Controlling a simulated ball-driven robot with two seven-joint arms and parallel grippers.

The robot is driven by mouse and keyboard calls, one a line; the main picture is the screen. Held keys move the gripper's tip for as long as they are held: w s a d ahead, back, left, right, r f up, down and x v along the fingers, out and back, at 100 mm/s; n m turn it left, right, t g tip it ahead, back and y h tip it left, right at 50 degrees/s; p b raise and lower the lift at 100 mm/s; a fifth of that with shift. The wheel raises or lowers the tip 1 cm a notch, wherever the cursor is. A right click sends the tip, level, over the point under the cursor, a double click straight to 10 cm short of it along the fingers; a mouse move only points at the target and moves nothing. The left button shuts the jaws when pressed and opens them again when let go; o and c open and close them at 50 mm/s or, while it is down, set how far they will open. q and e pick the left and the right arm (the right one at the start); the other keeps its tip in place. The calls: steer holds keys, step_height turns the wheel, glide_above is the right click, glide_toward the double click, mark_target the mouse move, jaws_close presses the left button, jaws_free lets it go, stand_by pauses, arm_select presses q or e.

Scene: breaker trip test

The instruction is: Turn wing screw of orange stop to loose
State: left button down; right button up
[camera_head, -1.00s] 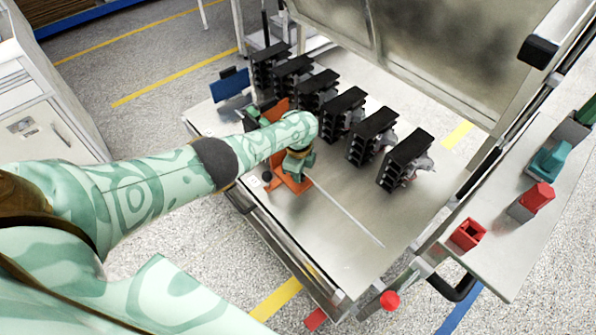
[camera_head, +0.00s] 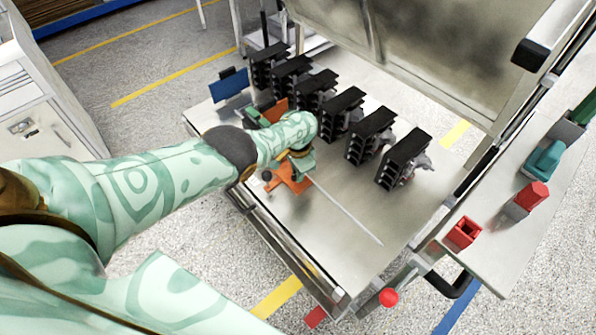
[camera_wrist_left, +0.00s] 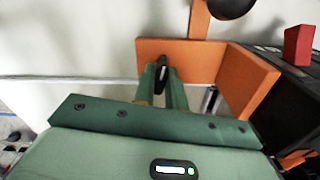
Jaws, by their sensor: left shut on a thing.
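The orange stop (camera_head: 288,182) sits on the metal table near its left front part, partly covered by my left arm. In the left wrist view the orange stop (camera_wrist_left: 178,58) shows an upright wall and a side wall. My left gripper (camera_head: 297,165) is over the stop. In the left wrist view my left gripper (camera_wrist_left: 163,85) has its two green fingers shut on a small dark wing screw (camera_wrist_left: 162,70) in front of the orange wall. The screw's exact turn angle is hard to tell. My right gripper is not in view.
Several black breakers (camera_head: 371,135) stand in a row behind the stop. A thin metal rail (camera_head: 345,212) runs along the table. A red block (camera_head: 463,232) and a teal piece (camera_head: 545,158) sit on the right shelf. The front right of the table is clear.

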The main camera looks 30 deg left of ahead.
arm_select(q)
steer(key=shift+n, duration=1.1)
steer(key=c, duration=1.4)
jaws_free()
steer(key=shift+c, duration=0.2)
